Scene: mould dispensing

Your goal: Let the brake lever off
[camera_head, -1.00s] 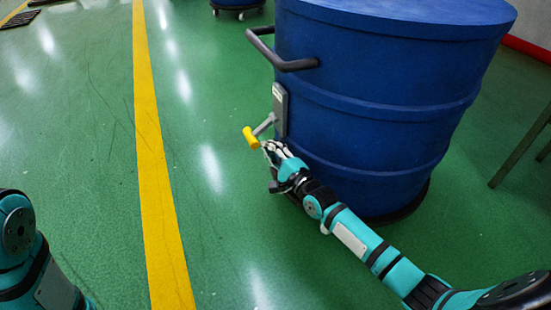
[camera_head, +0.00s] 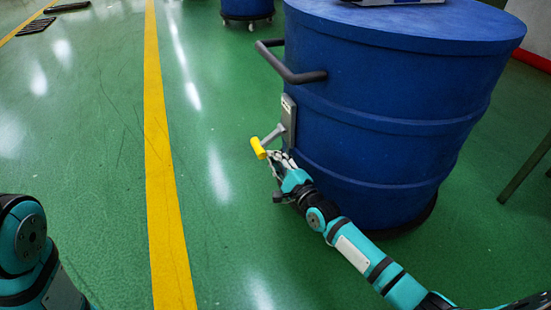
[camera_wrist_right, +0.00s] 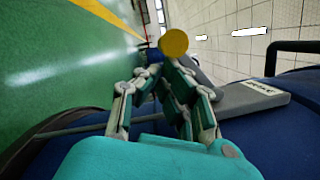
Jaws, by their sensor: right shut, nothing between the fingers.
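The brake lever is a grey arm with a yellow grip (camera_head: 258,148), mounted on a grey plate (camera_head: 289,118) on the side of a blue drum (camera_head: 385,105). The lever slants out and down to the left. My right gripper (camera_head: 274,158) is shut and empty just below the lever, close to the yellow grip; I cannot tell whether they touch. In the right wrist view the round yellow end (camera_wrist_right: 174,43) shows just beyond the fingertips (camera_wrist_right: 157,68), and the plate (camera_wrist_right: 255,96) bears a label. My left gripper is out of view.
A dark handle (camera_head: 292,75) juts from the drum above the lever. A second blue drum on casters (camera_head: 247,10) stands farther back. A dark leg (camera_head: 525,168) stands at the right.

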